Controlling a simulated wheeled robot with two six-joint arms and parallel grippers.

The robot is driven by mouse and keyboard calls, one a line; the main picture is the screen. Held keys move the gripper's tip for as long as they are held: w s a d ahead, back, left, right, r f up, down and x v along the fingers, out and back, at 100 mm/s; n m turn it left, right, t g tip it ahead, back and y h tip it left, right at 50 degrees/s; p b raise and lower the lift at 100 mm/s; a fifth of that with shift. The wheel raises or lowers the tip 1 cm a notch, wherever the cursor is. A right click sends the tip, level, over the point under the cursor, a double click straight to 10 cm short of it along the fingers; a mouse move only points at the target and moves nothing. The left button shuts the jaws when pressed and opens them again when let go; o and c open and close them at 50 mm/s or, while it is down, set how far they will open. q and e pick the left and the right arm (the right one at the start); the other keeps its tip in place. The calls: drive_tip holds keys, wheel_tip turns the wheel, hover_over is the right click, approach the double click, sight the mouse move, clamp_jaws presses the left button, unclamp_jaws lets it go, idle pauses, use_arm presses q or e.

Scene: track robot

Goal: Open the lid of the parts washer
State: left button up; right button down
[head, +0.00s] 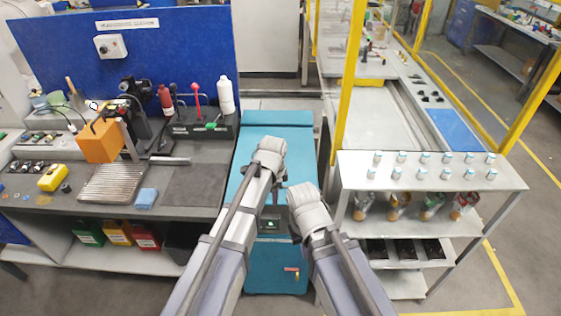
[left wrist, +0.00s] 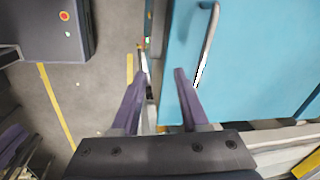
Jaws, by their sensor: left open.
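The parts washer (head: 300,160) is a teal cabinet in the middle of the head view, between the bench and the shelf. Its lid (left wrist: 260,60) lies flat and looks shut; my arms cover part of it. A light metal bar handle (left wrist: 209,40) runs along the lid near its edge in the left wrist view. My left gripper (left wrist: 161,73) is open and empty, its fingers straddling the washer's edge. The handle's near end is just right of the right finger, not between the fingers. My right arm reaches over the washer's front right; its gripper is hidden.
The bench with a blue back panel (head: 180,60) stands close on the left, with an orange box (head: 99,141) and tools. A metal shelf (head: 430,180) with small jars stands on the right, near a yellow post (head: 349,75). Grey floor (left wrist: 95,95) shows beside the washer.

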use_arm(q)
drive_tip(key=w+r+m+p, duration=0.2)
drive_tip(key=w+r+p, duration=0.1)
drive_tip(key=r, duration=0.3)
drive_tip(key=shift+w+d+p, duration=0.4)
drive_tip(key=shift+w, duration=0.5)
use_arm(e)
drive_tip(key=r, duration=0.6)
drive_tip(key=shift+w+d, duration=0.3)
drive_tip(key=shift+d, duration=0.1)
drive_tip(key=shift+f, duration=0.15)
use_arm(q)
drive_tip(key=f+b, duration=0.2)
drive_tip(key=w+f+b, duration=0.1)
drive_tip(key=f+b, duration=0.4)
drive_tip(key=shift+w+f+b, duration=0.25)
drive_tip(key=shift+f+b, duration=0.1)
drive_tip(key=shift+b, duration=0.05)
use_arm(e)
wheel_tip(320, 180, down, 8)
drive_tip(key=shift+r, duration=0.25)
use_arm(q)
drive_tip(key=shift+c, duration=0.3)
clamp_jaws()
